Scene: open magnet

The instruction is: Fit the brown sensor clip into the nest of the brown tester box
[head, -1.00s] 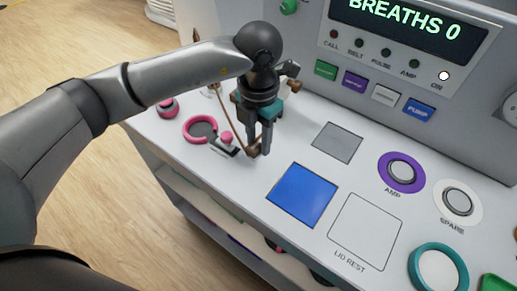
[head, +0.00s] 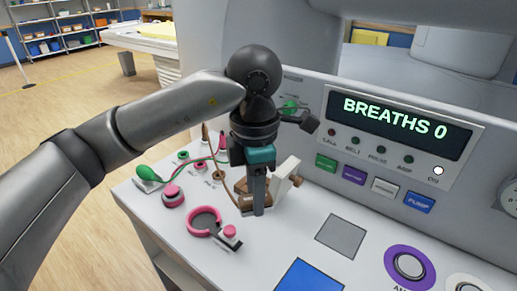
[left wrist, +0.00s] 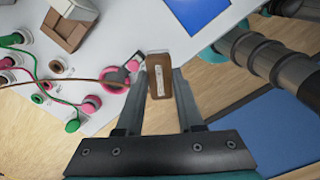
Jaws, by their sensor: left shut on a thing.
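My left gripper (head: 258,208) points down over the left part of the white console top. In the left wrist view its two fingers (left wrist: 159,76) are shut on the brown sensor clip (left wrist: 157,81), which has a pale strip on its face. A brown cable runs left from the clip. In the head view the fingers mostly hide the clip. The brown tester box (left wrist: 62,32) with its white upright part (left wrist: 75,8) stands apart from the clip; in the head view the white upright part (head: 286,172) shows just behind my gripper. The nest cannot be made out. My right gripper is out of view.
A pink ring (head: 204,221) with a pink-knobbed piece lies close left of my left gripper. Plugs with green and brown cables and a green bulb (head: 148,173) crowd the back left. A grey square (head: 340,237) and blue square (head: 312,277) lie at right. The panel rises behind.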

